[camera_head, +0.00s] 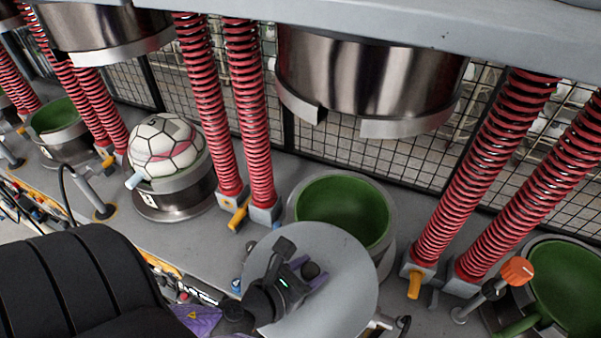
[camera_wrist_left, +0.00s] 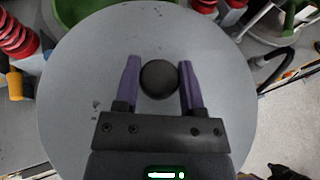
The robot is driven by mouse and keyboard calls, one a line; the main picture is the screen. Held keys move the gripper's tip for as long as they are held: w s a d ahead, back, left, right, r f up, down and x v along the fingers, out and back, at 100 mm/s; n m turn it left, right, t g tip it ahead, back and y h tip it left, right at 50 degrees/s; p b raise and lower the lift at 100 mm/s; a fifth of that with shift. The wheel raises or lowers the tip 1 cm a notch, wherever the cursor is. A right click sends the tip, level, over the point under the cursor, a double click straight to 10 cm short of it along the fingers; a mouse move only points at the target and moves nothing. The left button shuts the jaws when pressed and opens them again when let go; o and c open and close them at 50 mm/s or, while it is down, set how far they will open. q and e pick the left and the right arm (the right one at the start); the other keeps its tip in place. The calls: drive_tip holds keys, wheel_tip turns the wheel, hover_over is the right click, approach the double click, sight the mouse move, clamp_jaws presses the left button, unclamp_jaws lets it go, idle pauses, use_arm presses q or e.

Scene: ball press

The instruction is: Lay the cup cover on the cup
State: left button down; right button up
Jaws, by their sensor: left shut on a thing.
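The cup cover (camera_head: 345,295) is a flat grey disc with a dark round knob. My left gripper (camera_head: 309,270) is shut on the knob, and the cover fills most of the left wrist view (camera_wrist_left: 150,40). In that view the purple fingers (camera_wrist_left: 160,82) stand on either side of the knob. The cup (camera_head: 345,207), green inside with a grey rim, stands just behind the cover. The cover hides the cup's near side in the head view. Whether the cover touches the cup, I cannot tell. My right gripper is not in view.
A metal press cylinder (camera_head: 370,75) hangs above the cup, between red springs (camera_head: 250,120). A cup with a ball (camera_head: 165,147) stands to the left. Another green cup (camera_head: 570,285) and an orange-knobbed lever (camera_head: 516,271) are at right. A wire fence (camera_head: 325,150) stands behind.

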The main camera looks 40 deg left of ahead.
use_arm(q)
drive_tip(key=w+a+f+b, duration=0.1)
drive_tip(key=w+a, duration=0.1)
drive_tip(key=w, duration=0.8)
drive_tip(key=w+a+f+b, duration=0.1)
drive_tip(key=w+a, duration=0.2)
drive_tip(key=w, duration=0.7)
drive_tip(key=shift+w+a+f, duration=0.15)
drive_tip(key=shift+w+f, duration=0.05)
drive_tip(key=shift+f, duration=0.05)
drive_tip(key=shift+f+b, duration=0.85)
drive_tip(key=shift+f, duration=0.05)
idle(0.4)
drive_tip(key=shift+c, duration=0.5)
unclamp_jaws()
drive_tip(key=shift+s, duration=0.1)
